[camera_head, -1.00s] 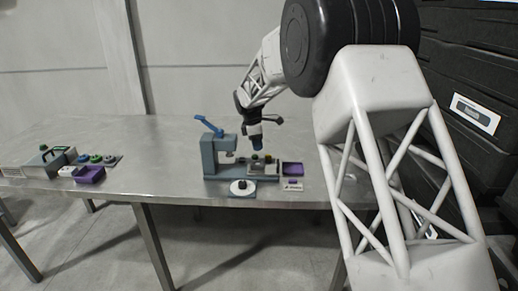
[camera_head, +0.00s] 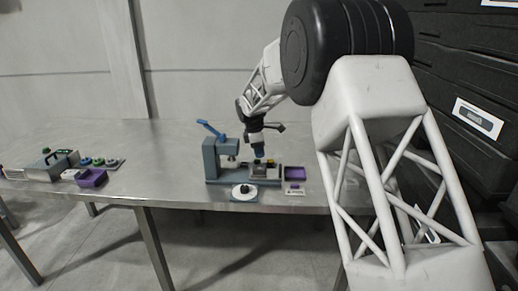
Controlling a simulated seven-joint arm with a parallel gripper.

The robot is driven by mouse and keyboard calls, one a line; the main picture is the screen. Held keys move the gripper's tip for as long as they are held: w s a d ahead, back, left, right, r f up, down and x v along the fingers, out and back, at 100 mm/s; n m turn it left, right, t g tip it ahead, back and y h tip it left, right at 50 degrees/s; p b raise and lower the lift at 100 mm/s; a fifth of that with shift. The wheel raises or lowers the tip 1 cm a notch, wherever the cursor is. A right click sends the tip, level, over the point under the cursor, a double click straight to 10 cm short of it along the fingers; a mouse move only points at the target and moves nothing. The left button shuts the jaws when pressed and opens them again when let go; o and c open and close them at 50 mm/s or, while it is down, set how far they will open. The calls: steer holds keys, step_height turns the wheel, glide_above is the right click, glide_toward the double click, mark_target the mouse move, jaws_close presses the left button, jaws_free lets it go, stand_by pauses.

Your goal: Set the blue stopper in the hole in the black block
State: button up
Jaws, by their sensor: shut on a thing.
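My gripper (camera_head: 258,149) points down over the right end of a grey press-like fixture (camera_head: 212,160), shut on the blue stopper (camera_head: 259,155). The stopper shows as a small blue patch at the fingertips, mostly hidden by them. Just below is a small dark piece (camera_head: 257,163) on the fixture's bed, which may be the black block; its hole cannot be made out. Whether the stopper touches it is too small to tell.
The fixture has a blue lever (camera_head: 209,127). A white disc with a dark knob (camera_head: 244,191) lies in front. A purple tray (camera_head: 295,173) stands right of it. Another purple tray (camera_head: 92,178) and several coloured parts lie far left. The steel table (camera_head: 150,155) between is clear.

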mark_target(259, 169)
steer(key=shift+f, duration=1.5)
steer(key=shift+f, duration=1.15)
stand_by(1.7)
steer(key=o, duration=1.4)
steer(key=shift+r, duration=0.15)
steer(key=shift+r, duration=3.6)
